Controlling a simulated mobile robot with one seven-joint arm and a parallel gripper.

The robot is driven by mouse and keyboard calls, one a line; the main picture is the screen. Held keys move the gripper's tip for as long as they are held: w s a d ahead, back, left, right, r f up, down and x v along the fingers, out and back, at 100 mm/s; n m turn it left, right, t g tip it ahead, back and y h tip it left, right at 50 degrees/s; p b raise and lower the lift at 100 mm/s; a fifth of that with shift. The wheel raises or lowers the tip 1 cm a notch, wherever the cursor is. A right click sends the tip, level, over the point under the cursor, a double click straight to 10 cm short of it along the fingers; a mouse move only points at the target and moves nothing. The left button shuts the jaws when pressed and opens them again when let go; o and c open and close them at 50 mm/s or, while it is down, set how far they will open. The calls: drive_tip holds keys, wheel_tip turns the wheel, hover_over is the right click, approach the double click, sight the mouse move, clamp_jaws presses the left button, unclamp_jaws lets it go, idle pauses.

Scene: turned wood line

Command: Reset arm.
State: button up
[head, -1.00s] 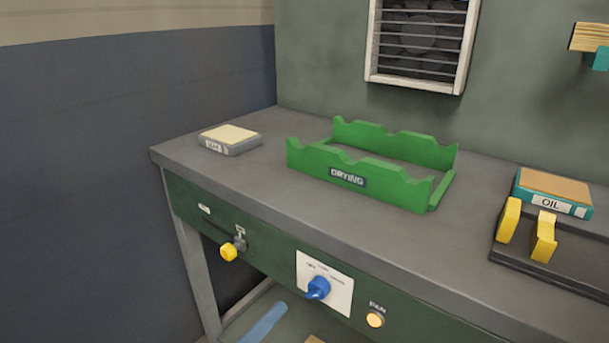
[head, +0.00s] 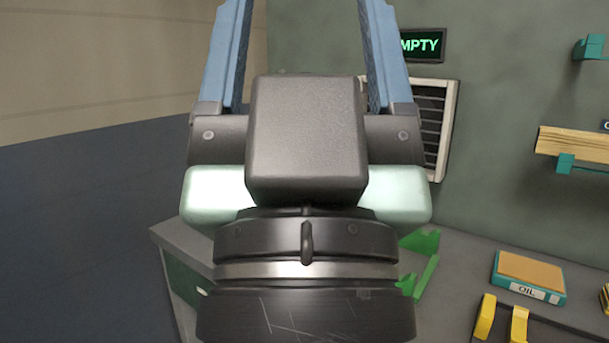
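My gripper (head: 308,25) rises large and close in the middle of the head view, pointing up. Its two blue fingers are spread wide apart, with nothing visible between them; their tips are at or beyond the top edge. My wrist and gripper body cover the middle of the workbench (head: 460,265). Only the right end of the green drying rack (head: 427,262) shows beside my wrist. The bench's front controls are mostly hidden.
A teal box labelled OIL (head: 528,277) lies on the bench at right, behind yellow uprights (head: 485,318). A wall vent (head: 438,125), a lit sign ending in "MPTY" (head: 422,45) and wood on teal brackets (head: 575,145) are on the back wall.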

wheel_tip(320, 180, up, 22)
drive_tip(key=p, duration=1.9)
drive_tip(key=shift+p, duration=0.3)
drive_tip(key=shift+w, duration=0.1)
